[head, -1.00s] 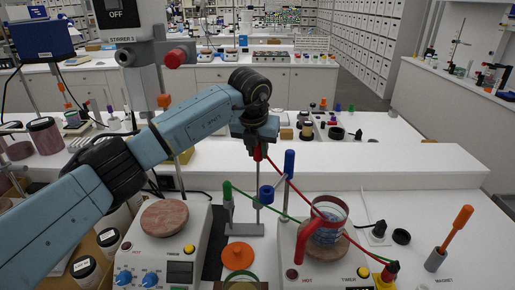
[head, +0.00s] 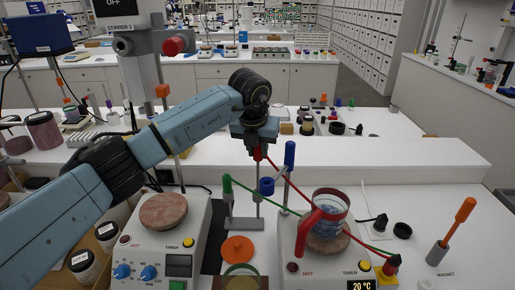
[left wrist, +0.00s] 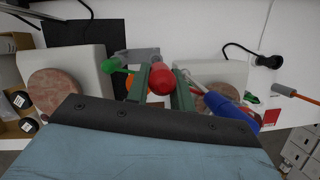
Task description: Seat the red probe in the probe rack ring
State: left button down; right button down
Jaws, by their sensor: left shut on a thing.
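My left gripper (head: 259,146) is shut on the red probe (head: 258,153), upright above the grey probe rack (head: 244,223). In the left wrist view the probe's round red top (left wrist: 162,79) sits between the fingers. A short blue cylinder (head: 267,187) is close below and right of the probe; I cannot tell if it is a ring. A green probe (head: 227,184) stands left in the rack and a taller blue probe (head: 289,155) right. A thin rod runs below the red grip; where its tip is, I cannot tell. My right gripper is not in view.
A hotplate (head: 165,243) with a bare round top stands left of the rack. An orange disc (head: 238,249) lies in front of the rack.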

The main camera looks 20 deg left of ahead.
aim_at(258, 184)
pick_arm(q)
jog(key=shift+f+b, duration=3.7)
jog(key=shift+f, duration=2.05)
jog(key=c, duration=1.1)
grip_release()
jog(key=shift+c, duration=0.2)
jog(key=shift+r, duration=0.1)
jog(key=v, duration=1.3)
jog(key=shift+b, duration=0.45)
jog(key=shift+s, duration=0.1)
